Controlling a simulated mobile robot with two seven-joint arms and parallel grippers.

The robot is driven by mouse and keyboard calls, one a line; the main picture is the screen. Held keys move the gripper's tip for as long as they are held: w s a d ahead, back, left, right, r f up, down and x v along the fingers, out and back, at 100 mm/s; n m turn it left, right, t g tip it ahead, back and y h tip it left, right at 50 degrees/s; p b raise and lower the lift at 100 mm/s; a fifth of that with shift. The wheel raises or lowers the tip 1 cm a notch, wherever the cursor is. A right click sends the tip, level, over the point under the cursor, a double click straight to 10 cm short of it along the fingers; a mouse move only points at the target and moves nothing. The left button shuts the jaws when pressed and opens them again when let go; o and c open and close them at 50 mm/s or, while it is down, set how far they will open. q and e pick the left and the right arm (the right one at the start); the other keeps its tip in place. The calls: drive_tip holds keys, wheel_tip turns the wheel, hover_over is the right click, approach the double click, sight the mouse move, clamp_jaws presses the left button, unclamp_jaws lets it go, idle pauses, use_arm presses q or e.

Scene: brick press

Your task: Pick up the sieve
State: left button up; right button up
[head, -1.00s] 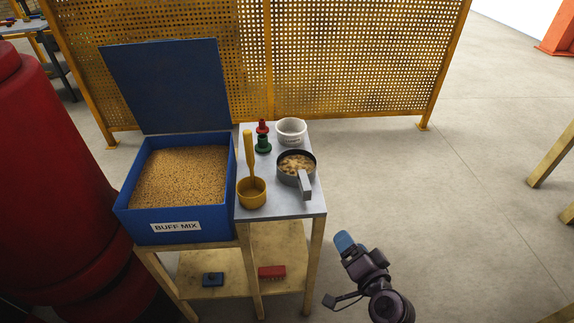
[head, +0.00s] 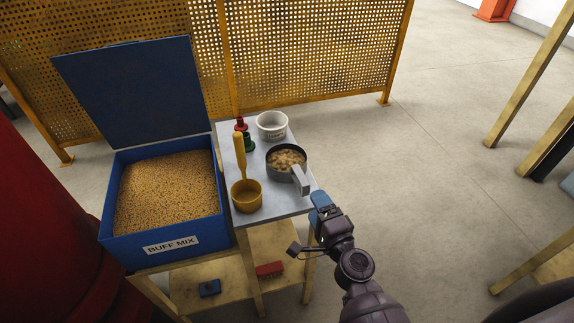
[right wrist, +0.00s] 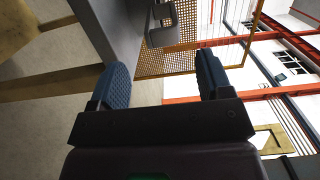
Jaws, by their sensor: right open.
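The sieve (head: 287,152) is a round dark grey pan holding pale lumps, on the right side of the grey tabletop. Its flat grey handle (head: 301,181) points toward the table's front right corner. In the right wrist view the handle (right wrist: 160,37) shows beyond the fingers, above the gap between them. My right gripper (head: 320,203) is just off the table's front right corner, close to the handle but apart from it. In the right wrist view its blue fingers (right wrist: 163,78) are wide apart with nothing between them. My left gripper is not in view.
A yellow ladle (head: 246,197) stands left of the sieve. A white tub (head: 272,125) and red and green pieces (head: 248,142) stand behind. A blue bin of granules (head: 160,243) adjoins the table (head: 285,207). A yellow mesh fence (head: 310,60) is behind.

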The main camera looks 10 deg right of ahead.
sight(301, 180)
drive_tip(key=w, duration=0.3)
drive_tip(key=shift+w+a+r, duration=0.1)
drive_tip(key=shift+w+a, duration=0.25)
drive_tip(key=shift+w, duration=0.05)
drive_tip(key=w, duration=0.1)
drive_tip(key=w+p, duration=0.1)
drive_tip(key=w, duration=0.2)
drive_tip(key=shift+a+r, duration=0.25)
drive_tip(key=shift+w+f, duration=0.1)
drive_tip(key=shift+w, duration=0.6)
drive_tip(key=c, duration=0.9)
drive_tip(key=shift+a, duration=0.1)
clamp_jaws()
